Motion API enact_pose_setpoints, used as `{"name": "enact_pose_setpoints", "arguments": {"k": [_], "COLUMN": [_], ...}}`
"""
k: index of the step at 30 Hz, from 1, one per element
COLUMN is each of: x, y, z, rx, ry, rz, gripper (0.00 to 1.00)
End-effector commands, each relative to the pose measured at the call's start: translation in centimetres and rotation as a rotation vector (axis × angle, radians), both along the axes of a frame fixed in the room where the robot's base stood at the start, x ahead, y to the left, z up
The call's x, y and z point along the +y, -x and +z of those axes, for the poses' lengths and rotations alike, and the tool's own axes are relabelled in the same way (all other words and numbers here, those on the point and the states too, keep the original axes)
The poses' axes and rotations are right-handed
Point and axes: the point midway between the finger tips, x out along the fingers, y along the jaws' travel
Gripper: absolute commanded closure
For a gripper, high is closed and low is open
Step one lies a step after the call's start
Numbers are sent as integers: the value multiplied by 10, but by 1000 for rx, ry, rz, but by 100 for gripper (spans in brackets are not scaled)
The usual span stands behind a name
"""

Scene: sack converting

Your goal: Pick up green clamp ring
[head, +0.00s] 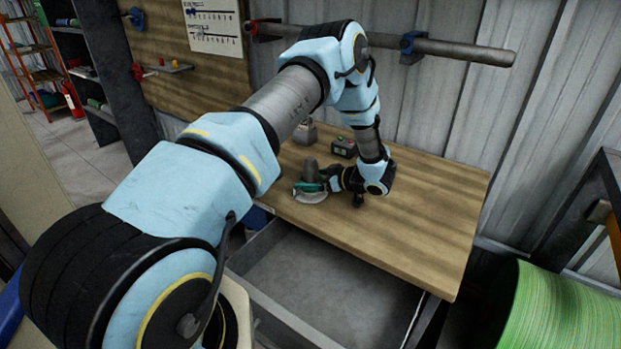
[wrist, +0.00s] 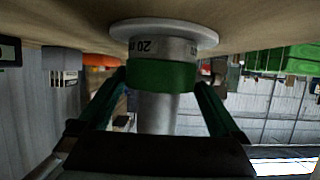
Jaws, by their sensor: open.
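The green clamp ring (wrist: 162,76) sits around a grey metal spindle (wrist: 158,112) with printed marks, which stands on a pale round flange (wrist: 165,30) on the wooden tabletop. The wrist view shows this upside down, with the table at the top. My gripper (wrist: 160,90) is open, with one dark green finger on each side of the spindle and the fingertips close to the ring's edges. I cannot tell whether they touch it. In the head view my gripper (head: 318,186) reaches in from the right, low beside the spindle (head: 310,171), and partly hides the ring.
The workbench (head: 420,215) is clear to the right of my wrist. A small dark box with a green top (head: 343,147) and a grey object (head: 305,133) stand behind. A large green roll (head: 570,310) stands at lower right.

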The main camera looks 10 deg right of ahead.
Motion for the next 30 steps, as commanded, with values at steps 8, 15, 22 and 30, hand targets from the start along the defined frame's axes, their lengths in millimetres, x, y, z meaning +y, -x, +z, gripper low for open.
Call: {"name": "enact_pose_setpoints", "arguments": {"k": [8,15,22,30], "x": [1,1,0,0], "y": [-1,-1,-1,-1], "z": [-1,-1,0,0], "rx": [0,-1,-1,-1], "ry": [0,0,0,0], "rz": [-1,-1,-1,-1], "gripper": [5,31,57,88]}}
